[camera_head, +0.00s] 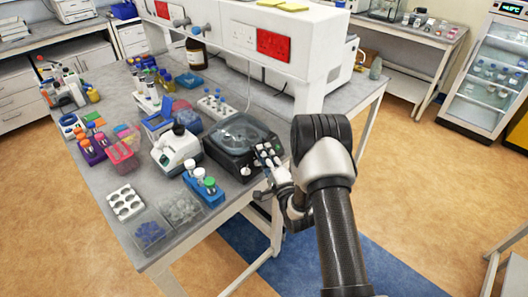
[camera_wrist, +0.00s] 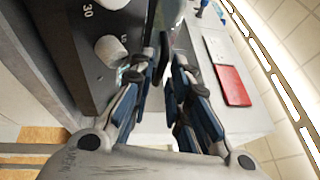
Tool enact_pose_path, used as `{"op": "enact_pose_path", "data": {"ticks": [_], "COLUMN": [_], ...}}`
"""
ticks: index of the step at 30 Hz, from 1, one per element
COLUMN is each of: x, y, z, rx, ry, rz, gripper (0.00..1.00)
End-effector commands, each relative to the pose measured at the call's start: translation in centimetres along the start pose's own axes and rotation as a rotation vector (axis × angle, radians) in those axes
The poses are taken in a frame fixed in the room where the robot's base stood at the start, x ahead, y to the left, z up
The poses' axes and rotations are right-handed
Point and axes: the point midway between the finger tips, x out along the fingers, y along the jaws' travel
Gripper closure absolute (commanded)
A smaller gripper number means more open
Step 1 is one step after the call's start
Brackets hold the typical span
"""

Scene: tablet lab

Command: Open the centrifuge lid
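The centrifuge (camera_head: 231,160) is a dark box on the bench, with a round see-through lid (camera_head: 240,132) on top. The lid looks down in the head view. My gripper (camera_head: 269,176) is at the centrifuge's front right corner, beside its control panel. In the wrist view, the dark front panel (camera_wrist: 75,35) with pale knobs (camera_wrist: 111,50) is left of my gripper (camera_wrist: 166,75). The fingertips are close together, and a pale, glassy edge (camera_wrist: 171,14) shows just beyond them. Whether they touch each other or grip that edge is unclear.
A white instrument (camera_head: 176,150) and a blue rack with capped tubes (camera_head: 203,187) stand left of the centrifuge. A white tube rack (camera_head: 216,106) is behind it. The white shelf unit (camera_head: 290,65) rises behind. Open floor (camera_head: 430,150) lies to the right.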

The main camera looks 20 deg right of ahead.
Motion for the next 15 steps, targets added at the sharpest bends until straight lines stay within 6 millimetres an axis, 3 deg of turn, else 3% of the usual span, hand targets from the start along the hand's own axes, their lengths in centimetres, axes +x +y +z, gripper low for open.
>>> {"op": "enact_pose_path", "data": {"ticks": [5,13,15], "x": [1.2,1.31,1.31], "y": [-0.06,-0.07,-0.07], "z": [-0.02,-0.02,-0.01], "rx": [-0.001,0.0,0.0], "ry": [0.001,0.001,0.001], "rz": [-0.001,0.0,0.0], "gripper": [0.84,0.84,0.88]}}
